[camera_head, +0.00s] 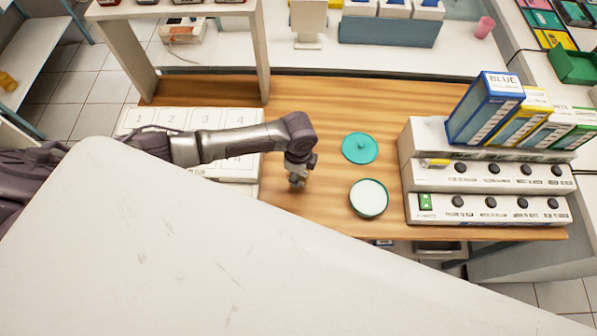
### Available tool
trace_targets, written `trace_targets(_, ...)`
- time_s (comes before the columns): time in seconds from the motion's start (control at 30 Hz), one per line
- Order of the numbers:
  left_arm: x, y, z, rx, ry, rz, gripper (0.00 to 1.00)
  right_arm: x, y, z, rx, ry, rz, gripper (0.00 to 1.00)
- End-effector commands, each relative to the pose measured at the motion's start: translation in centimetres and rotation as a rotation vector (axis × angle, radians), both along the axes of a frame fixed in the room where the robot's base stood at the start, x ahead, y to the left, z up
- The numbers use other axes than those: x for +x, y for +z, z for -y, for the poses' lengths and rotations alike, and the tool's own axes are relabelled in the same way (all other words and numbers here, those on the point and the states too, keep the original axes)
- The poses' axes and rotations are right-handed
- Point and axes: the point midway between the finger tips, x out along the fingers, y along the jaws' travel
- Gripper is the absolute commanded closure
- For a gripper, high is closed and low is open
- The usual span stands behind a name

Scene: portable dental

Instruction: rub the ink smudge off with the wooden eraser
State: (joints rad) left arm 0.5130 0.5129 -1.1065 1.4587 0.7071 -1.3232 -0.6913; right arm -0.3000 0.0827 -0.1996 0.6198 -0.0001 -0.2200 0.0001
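My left gripper (298,181) points down over the wooden table (330,205), left of the two round teal things. It is small and dark here, and I cannot tell whether its fingers are open or shut or hold anything. I cannot make out the wooden eraser or the ink smudge. A white board with numbered fields (150,120) lies on the left of the table, partly hidden by my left arm. My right gripper is not in view.
A teal lid (360,148) and a round dish with a white inside (369,198) lie mid-table. A white stepped rack (425,178) with black knobs and upright boxes (487,108) stands at right. A shelf frame (262,60) rises at the back left. A large pale surface covers the foreground.

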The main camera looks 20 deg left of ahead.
Motion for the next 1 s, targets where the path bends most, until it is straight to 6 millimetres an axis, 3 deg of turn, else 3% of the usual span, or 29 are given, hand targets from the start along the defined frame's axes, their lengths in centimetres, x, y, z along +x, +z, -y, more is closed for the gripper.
trace_targets(0.03,0.0,0.9,-0.1,0.000,0.002,0.000,0.94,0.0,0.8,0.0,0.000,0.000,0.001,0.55)
trace_targets(0.33,1.0,2.6,0.0,0.000,0.006,0.001,0.94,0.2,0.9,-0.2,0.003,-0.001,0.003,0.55)
trace_targets(0.87,1.1,2.7,0.0,0.000,0.006,0.001,0.94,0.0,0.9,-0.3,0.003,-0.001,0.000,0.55)
trace_targets(1.0,1.7,2.3,0.5,-0.003,0.002,0.002,0.94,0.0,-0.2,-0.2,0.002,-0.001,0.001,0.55)
